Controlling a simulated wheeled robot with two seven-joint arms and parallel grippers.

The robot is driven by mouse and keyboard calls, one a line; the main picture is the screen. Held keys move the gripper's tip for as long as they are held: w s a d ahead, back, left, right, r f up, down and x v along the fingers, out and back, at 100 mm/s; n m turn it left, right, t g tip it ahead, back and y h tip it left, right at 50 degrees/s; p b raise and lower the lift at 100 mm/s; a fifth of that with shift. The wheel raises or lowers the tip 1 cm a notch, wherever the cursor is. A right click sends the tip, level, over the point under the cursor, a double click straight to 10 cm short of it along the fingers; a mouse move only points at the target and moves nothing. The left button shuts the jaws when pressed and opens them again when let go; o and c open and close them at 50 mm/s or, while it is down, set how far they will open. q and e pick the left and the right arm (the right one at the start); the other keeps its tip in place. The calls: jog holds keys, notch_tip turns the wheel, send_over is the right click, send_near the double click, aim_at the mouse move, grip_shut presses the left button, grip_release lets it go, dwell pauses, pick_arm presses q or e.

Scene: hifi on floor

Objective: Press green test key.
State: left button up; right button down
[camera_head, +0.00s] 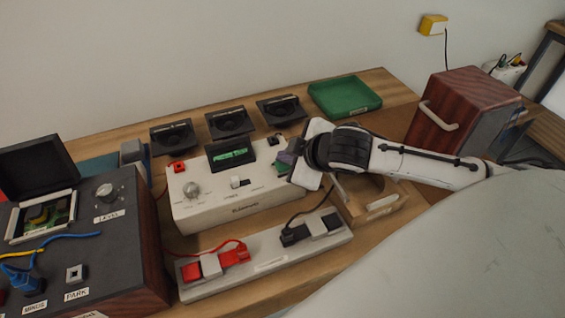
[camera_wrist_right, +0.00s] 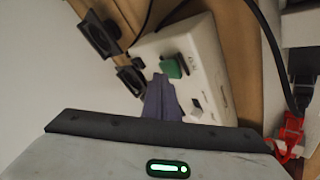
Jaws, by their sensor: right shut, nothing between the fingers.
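The white tester box (camera_head: 215,207) stands on the wooden bench with a lit green display (camera_head: 232,154), a knob (camera_head: 191,190) and a small white switch (camera_head: 236,182). The green test key (camera_head: 282,167) is at its right end, partly hidden by my right gripper (camera_head: 285,160). In the right wrist view the green key (camera_wrist_right: 171,67) shows clearly, just beyond the purple-grey fingertips of my right gripper (camera_wrist_right: 158,82). The fingers are shut and empty, close to the key; I cannot tell if they touch it. My left gripper is not in view.
A white strip (camera_head: 265,266) with red and black plugs lies in front of the tester. A dark console (camera_head: 125,245) stands left. Black stands (camera_head: 228,122) and a green tray (camera_head: 345,97) are behind. A reddish wooden box (camera_head: 465,110) stands right.

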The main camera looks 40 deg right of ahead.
aim_at(286, 167)
jog(key=shift+f, duration=0.55)
dwell(0.4)
jog(key=shift+r, duration=0.15)
jog(key=shift+r+p, duration=0.7)
jog(key=shift+r, duration=2.7)
jog(key=shift+s, duration=0.1)
